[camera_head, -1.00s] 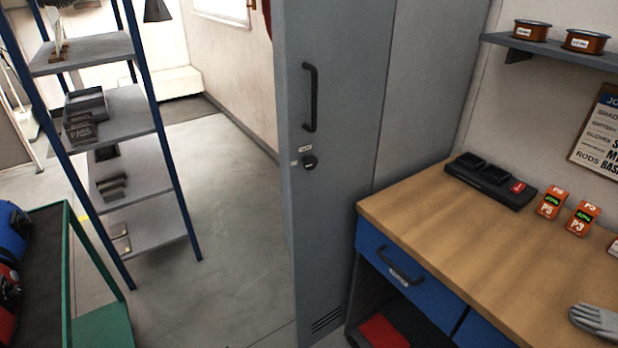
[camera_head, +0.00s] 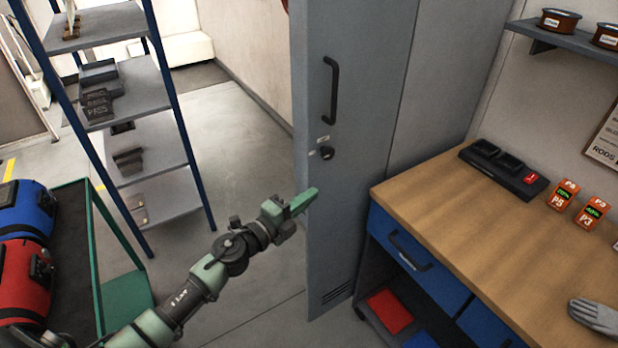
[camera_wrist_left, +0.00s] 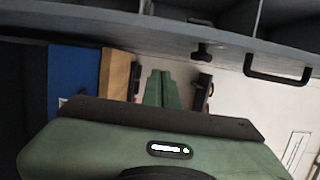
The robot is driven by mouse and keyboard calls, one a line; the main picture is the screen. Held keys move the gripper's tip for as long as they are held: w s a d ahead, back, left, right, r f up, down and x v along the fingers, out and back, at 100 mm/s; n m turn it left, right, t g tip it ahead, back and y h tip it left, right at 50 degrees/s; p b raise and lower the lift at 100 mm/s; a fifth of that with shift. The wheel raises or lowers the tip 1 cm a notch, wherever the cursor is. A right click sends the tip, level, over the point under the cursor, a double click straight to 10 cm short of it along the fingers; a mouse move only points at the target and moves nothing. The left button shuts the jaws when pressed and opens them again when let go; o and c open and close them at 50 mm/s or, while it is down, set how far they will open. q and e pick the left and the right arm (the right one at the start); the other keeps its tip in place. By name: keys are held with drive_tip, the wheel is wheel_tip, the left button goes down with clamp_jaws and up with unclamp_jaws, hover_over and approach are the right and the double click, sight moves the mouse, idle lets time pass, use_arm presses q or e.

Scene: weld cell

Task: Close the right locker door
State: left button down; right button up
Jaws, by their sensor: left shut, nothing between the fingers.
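The grey locker door (camera_head: 345,215) stands upright in the middle of the head view, with a black bar handle (camera_head: 331,90) and a round lock (camera_head: 327,153) near its left edge. How far it stands open is hard to tell. My left gripper (camera_head: 306,200) is shut and empty, and its fingertips overlap the door's left edge below the lock. Whether they touch it is unclear. In the left wrist view the shut fingers (camera_wrist_left: 163,80) point toward the grey door edge, with the handle (camera_wrist_left: 280,70) to the right. My right gripper is not in view.
A wooden-topped workbench (camera_head: 450,210) with blue drawers stands right of the door. A blue-framed shelf rack (camera_head: 155,150) stands at the left. A green cart (camera_head: 125,290) carries blue and red cylinders. The grey floor between rack and door is clear.

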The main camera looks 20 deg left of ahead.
sight(308, 182)
use_arm(q)
drive_tip(key=w, duration=0.4)
drive_tip(key=shift+w+a, duration=0.7)
drive_tip(key=shift+a, duration=0.25)
